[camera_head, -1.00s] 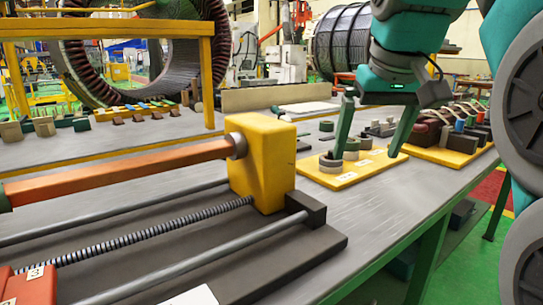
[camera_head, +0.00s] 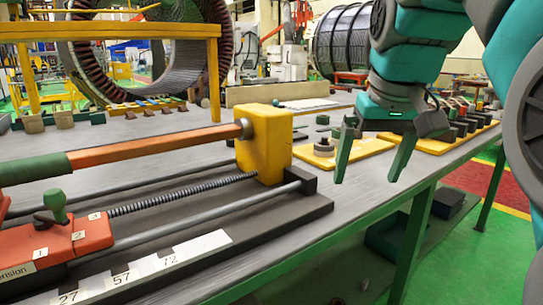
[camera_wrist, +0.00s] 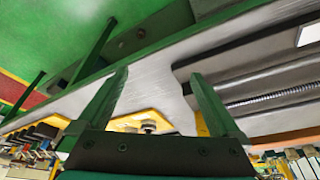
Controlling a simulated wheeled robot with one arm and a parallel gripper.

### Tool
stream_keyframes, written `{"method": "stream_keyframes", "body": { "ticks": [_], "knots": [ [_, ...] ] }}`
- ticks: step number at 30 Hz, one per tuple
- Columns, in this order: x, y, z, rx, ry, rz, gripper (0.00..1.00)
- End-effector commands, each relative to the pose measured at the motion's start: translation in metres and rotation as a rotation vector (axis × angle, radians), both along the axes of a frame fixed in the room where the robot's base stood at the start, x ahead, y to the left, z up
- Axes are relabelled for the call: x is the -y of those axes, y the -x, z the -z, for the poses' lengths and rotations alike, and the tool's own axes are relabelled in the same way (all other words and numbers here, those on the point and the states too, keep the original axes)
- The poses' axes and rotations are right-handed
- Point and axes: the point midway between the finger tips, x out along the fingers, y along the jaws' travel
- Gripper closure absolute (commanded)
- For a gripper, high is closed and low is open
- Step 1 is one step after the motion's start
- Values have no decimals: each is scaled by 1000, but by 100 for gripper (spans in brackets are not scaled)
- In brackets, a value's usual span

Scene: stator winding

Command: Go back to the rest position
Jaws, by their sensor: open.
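My gripper (camera_head: 372,166) shows in the head view with its two green fingers spread and nothing between them. It hangs above the front edge of the workbench (camera_head: 370,198), in front of a yellow plate (camera_head: 362,150) that carries dark round parts. In the wrist view the open fingers (camera_wrist: 165,105) frame bare grey bench top. The yellow plate (camera_wrist: 155,118) lies just beyond them with a round metal part on it.
A winding fixture with a yellow block (camera_head: 264,145), an orange bar (camera_head: 150,150) and a threaded rod fills the bench's left side. Another yellow tray (camera_head: 440,143) of parts lies to the right.

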Motion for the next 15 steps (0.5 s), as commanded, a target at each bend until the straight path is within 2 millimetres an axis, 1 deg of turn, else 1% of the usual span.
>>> {"method": "stream_keyframes", "body": {
  "ticks": [5,8,11,12,14,15],
  "knots": [
    [0,10,30,-51,-4,7,0],
    [-1,18,53,-83,-6,12,0],
    [-1,33,84,-132,-6,18,0],
    [-1,39,99,-154,-6,20,0],
    [-1,50,120,-184,-7,24,0],
    [-1,58,133,-203,-5,26,0]
  ]
}}
